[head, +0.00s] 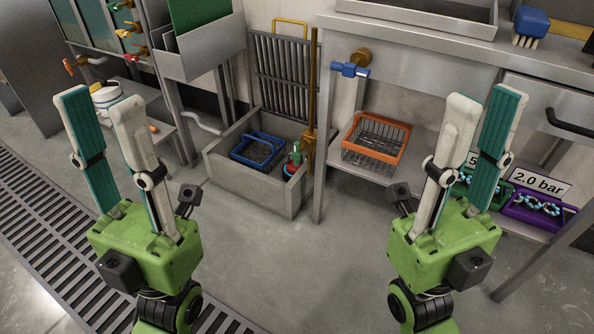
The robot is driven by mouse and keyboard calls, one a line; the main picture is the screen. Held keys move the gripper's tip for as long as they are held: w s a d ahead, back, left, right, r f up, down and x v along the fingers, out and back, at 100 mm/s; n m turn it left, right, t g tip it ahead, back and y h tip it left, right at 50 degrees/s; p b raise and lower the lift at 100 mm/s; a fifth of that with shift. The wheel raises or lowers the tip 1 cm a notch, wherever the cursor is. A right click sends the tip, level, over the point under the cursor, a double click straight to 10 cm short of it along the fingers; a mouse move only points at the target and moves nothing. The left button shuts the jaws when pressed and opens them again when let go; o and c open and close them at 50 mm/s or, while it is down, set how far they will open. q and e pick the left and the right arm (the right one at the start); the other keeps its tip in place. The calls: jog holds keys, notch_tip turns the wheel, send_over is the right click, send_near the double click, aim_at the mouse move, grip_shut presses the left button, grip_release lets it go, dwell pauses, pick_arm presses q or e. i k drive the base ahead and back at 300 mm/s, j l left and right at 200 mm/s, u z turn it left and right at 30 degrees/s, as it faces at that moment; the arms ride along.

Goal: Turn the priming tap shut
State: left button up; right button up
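Several taps are in view, and no label shows which one is the priming tap. A tap with a blue handle (349,69) sits on a brass fitting under the bench, its handle lying roughly level. At the upper left are a red-handled tap (138,53), a yellow-handled tap (133,29) and a green-handled tap (122,5). My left gripper (99,100) is raised at the left, open and empty, below and in front of that row. My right gripper (484,97) is raised at the right, open and empty, to the right of the blue handle. Neither touches a tap.
A stone-grey sump (258,196) on the floor holds a blue basket (244,158). An orange wire basket (377,139) stands on the low shelf, with a purple bin (536,217) at right. A floor grating (40,225) runs at left. The middle floor is clear.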

aim_at(296, 152)
jog(key=i+j+z, duration=0.1)
jog(key=j, duration=0.35)
jog(key=i+j+z, duration=0.1)
jog(key=j, duration=0.35)
jog(key=i+j+z, duration=0.1)
jog(key=i+j, duration=0.15)
jog(key=j, duration=0.25)
jog(key=i+j, duration=0.15)
jog(key=j, duration=0.35)
jog(key=i+j+z, duration=0.15)
jog(key=j, duration=0.3)
jog(key=j+z, duration=0.1)
jog(key=j, duration=0.4)
